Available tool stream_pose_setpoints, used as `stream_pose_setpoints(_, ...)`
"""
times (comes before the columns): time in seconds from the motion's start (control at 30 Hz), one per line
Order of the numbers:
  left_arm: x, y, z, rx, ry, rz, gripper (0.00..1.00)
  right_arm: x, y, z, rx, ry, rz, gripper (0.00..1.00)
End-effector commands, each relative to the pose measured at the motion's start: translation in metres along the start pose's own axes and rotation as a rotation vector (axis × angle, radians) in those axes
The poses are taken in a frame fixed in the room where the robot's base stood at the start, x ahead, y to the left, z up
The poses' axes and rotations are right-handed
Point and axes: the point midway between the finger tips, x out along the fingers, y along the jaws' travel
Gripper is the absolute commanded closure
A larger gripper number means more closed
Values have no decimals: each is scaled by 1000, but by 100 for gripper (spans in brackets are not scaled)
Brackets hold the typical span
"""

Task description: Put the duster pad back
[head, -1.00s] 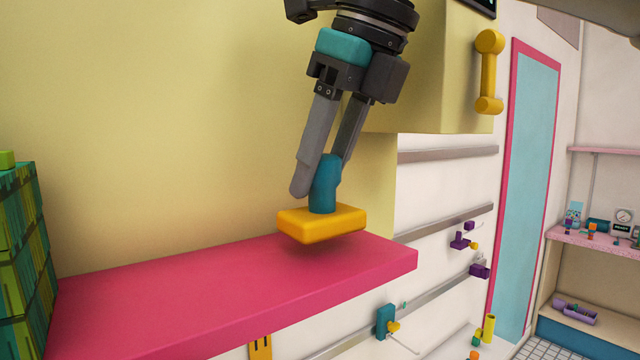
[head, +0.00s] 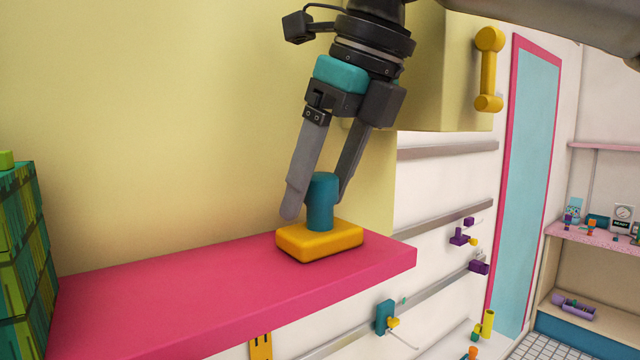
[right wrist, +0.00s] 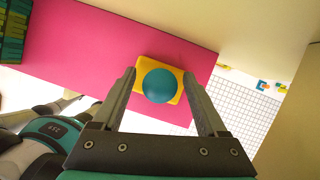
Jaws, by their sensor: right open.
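The duster pad is a yellow block (head: 320,241) with an upright teal handle (head: 321,203). It rests flat on the pink shelf (head: 200,290), near the shelf's right end. My right gripper (head: 314,205) is open, its two fingers on either side of the handle. In the right wrist view the round top of the handle (right wrist: 159,86) lies between the spread fingers (right wrist: 165,98), with gaps visible on both sides. My left gripper is not in view.
Green patterned boxes (head: 25,255) are stacked at the left end of the shelf. A yellow wall is behind it, and a cabinet with a yellow handle (head: 488,70) is at upper right. The shelf's middle is bare. Rails with small holders (head: 385,318) are on the right wall.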

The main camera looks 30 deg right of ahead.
Motion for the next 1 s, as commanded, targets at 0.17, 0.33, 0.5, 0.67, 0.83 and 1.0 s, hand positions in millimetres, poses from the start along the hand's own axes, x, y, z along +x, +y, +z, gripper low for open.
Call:
stream_pose_setpoints(0.17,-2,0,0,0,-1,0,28,-3,0,1,0,0,0,25)
stream_pose_setpoints(0.33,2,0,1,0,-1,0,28,-25,0,2,2,-4,-2,25)
stream_pose_setpoints(0.5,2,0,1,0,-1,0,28,-55,0,2,1,-3,-2,25)
stream_pose_setpoints(0.67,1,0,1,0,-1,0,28,-71,0,2,2,-1,-1,25)
stream_pose_setpoints(0.83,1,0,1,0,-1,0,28,-77,0,1,0,1,0,25)
stream_pose_setpoints(1.0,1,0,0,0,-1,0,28,-77,0,1,0,1,0,25)
